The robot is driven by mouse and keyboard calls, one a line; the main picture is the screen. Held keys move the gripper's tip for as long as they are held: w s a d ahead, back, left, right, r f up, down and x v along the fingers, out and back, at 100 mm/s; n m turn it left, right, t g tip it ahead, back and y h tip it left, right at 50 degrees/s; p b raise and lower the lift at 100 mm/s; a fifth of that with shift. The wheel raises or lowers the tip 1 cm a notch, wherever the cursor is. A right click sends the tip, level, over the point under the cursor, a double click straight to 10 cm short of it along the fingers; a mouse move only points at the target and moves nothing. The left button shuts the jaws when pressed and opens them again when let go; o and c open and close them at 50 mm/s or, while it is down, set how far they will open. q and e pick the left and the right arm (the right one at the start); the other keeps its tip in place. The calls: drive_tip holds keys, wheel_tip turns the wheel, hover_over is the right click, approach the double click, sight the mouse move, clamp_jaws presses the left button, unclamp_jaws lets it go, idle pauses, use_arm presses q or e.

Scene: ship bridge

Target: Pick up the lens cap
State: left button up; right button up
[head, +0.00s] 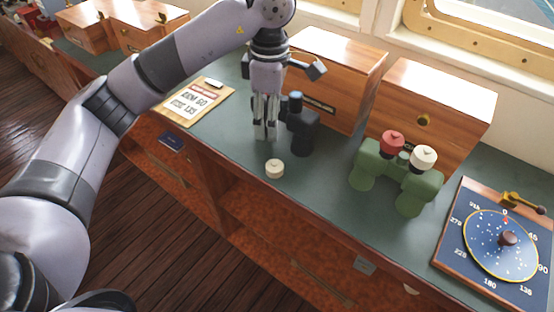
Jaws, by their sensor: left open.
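A small cream lens cap (275,169) lies on the green counter top near its front edge. My left gripper (265,134) points down over the counter, just behind and slightly left of the cap. It is open and empty, and apart from the cap. Black binoculars (301,135) stand right beside the gripper, partly hidden by it, with a blue cap (296,101) on top. Green binoculars (405,182) stand further right, with a red cap (392,143) and a white cap (423,157) on top. My right gripper is not in view.
A clipboard (196,102) lies left of the gripper. Wooden boxes (425,108) line the back under the windows. A blue compass board (480,269) lies at the right. The counter (325,190) between the cream cap and the green binoculars is clear.

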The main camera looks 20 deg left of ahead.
use_arm(q)
wheel_tip(320, 180, down, 4)
drive_tip(key=p, duration=0.2)
hover_over(274, 162)
wheel_tip(274, 162, down, 5)
drive_tip(key=shift+s+a+r, duration=0.15)
drive_tip(key=shift+s+f, duration=0.1)
drive_tip(key=shift+f, duration=0.45)
drive_tip(key=shift+f+p, duration=0.3)
drive_tip(key=shift+p, duration=0.2)
drive_tip(key=f+p, duration=0.1)
drive_tip(key=f, duration=0.2)
drive_tip(key=shift+w+d+f+p, duration=0.2)
drive_tip(key=shift+f+p, duration=0.1)
drive_tip(key=shift+p, duration=0.05)
drive_tip(key=shift+f, duration=0.55)
use_arm(e)
drive_tip(key=s+r, duration=0.1)
drive_tip(key=r, duration=0.1)
drive_tip(key=s+r, duration=0.2)
drive_tip(key=shift+s+d+r, duration=0.15)
drive_tip(key=shift+s+r, duration=0.05)
drive_tip(key=shift+r, duration=0.15)
use_arm(q)
drive_tip(key=shift+c, duration=0.5)
use_arm(e)
drive_tip(key=shift+w, duration=0.1)
